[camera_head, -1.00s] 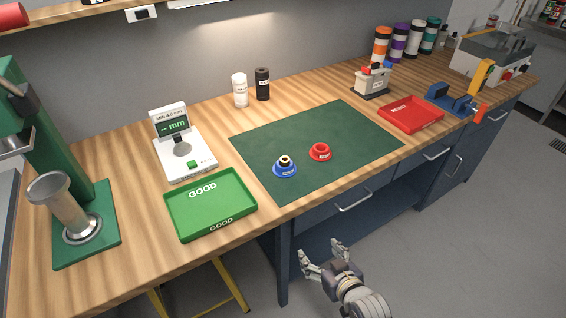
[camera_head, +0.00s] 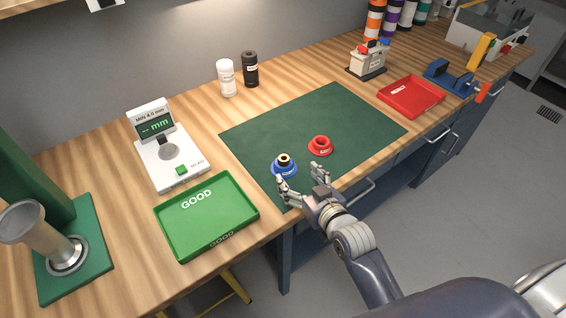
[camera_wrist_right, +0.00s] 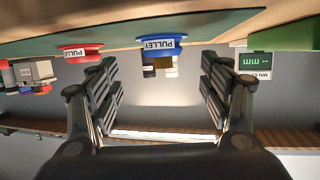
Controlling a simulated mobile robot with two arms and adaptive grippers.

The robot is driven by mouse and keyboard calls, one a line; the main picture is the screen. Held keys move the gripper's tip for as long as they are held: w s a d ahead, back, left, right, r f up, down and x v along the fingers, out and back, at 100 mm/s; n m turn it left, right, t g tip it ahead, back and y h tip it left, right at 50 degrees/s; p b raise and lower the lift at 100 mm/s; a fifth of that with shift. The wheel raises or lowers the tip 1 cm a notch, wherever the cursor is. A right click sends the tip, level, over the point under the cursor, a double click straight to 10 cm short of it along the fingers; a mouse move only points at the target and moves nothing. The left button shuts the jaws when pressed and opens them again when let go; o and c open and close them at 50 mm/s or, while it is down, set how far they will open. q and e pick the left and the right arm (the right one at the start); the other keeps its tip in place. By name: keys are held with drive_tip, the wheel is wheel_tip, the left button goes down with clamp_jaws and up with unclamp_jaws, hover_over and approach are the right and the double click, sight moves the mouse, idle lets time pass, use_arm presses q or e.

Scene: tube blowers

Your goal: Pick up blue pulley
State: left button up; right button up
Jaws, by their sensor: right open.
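The blue pulley (camera_head: 284,167) lies on the green mat (camera_head: 330,118) near its front left edge, with a dark, tan-ringed hub on top. The red pulley (camera_head: 320,146) sits to its right on the mat. My right gripper (camera_head: 303,178) is open and empty at the mat's front edge, just in front of the two pulleys. In the right wrist view the picture is upside down; the blue pulley (camera_wrist_right: 160,43) shows beyond and between the open fingers (camera_wrist_right: 162,95), with a PULLEY label. The red pulley (camera_wrist_right: 79,50) is off to the left there. My left gripper is not in view.
A green GOOD tray (camera_head: 207,216) and a white gauge (camera_head: 168,152) stand left of the mat. A red tray (camera_head: 411,97) lies to the right. Two small bottles (camera_head: 227,78) stand behind. A green press (camera_head: 72,250) is at far left.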

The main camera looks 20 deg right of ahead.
sight(286, 165)
drive_tip(key=shift+x, duration=0.85)
drive_tip(key=p+x, duration=0.1)
drive_tip(key=x, duration=0.3)
drive_tip(key=shift+a, duration=0.2)
drive_tip(key=shift+w+f, duration=0.1)
drive_tip(key=shift+w, duration=0.3)
drive_tip(key=shift+w+a+f, duration=0.1)
drive_tip(key=shift+w+f, duration=0.05)
drive_tip(key=shift+w, duration=0.05)
drive_tip(key=shift+s, duration=0.1)
drive_tip(key=shift+c, duration=0.6)
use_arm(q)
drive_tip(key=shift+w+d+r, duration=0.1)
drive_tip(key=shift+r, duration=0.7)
use_arm(e)
drive_tip(key=c, duration=1.2)
